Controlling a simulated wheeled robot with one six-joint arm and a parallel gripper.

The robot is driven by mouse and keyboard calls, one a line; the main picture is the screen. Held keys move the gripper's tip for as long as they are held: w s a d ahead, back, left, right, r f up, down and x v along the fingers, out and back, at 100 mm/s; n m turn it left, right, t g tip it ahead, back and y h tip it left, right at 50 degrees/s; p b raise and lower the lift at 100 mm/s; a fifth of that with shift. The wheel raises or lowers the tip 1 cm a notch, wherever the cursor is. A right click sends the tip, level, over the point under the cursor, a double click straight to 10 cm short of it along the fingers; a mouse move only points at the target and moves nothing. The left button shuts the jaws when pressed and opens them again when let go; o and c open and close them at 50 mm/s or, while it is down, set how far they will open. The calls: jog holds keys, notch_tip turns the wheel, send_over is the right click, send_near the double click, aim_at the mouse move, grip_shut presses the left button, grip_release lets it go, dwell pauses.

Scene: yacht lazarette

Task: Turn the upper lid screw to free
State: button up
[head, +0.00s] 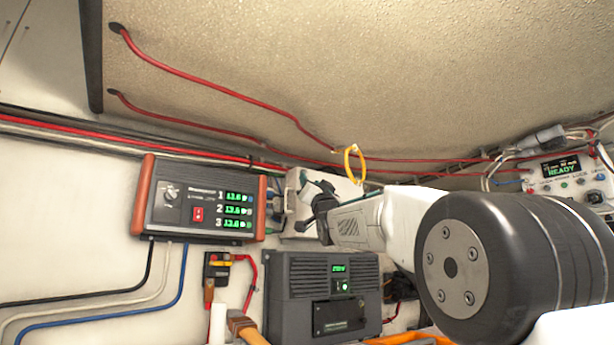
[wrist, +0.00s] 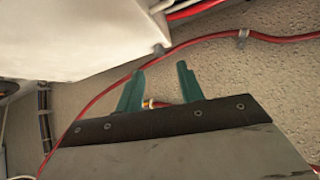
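A white box (head: 349,187) is on the wall in the middle of the head view, partly hidden behind my gripper (head: 306,205). In the wrist view, a white surface (wrist: 75,35), apparently this box, fills the upper left. A small grey round part (wrist: 158,49) sits at its lower right corner. It may be a lid screw, but it is too small to tell. My gripper (wrist: 160,68) has its two teal fingers apart with nothing held between the tips. The grey part is just beyond the fingertips, with a gap. I cannot tell which screw is the upper one.
A red cable (wrist: 215,38) runs close past the fingers. A yellow loop (head: 347,163) hangs above the box. A three-channel supply (head: 202,199) is to the left, a grey unit (head: 300,290) below, and a panel reading READY (head: 570,180) at right.

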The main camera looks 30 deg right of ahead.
aim_at(305, 172)
jog(key=x, duration=0.5)
jog(key=shift+w+d+r, duration=0.1)
jog(key=shift+w+r, duration=0.15)
jog(key=shift+r, duration=0.05)
grip_shut()
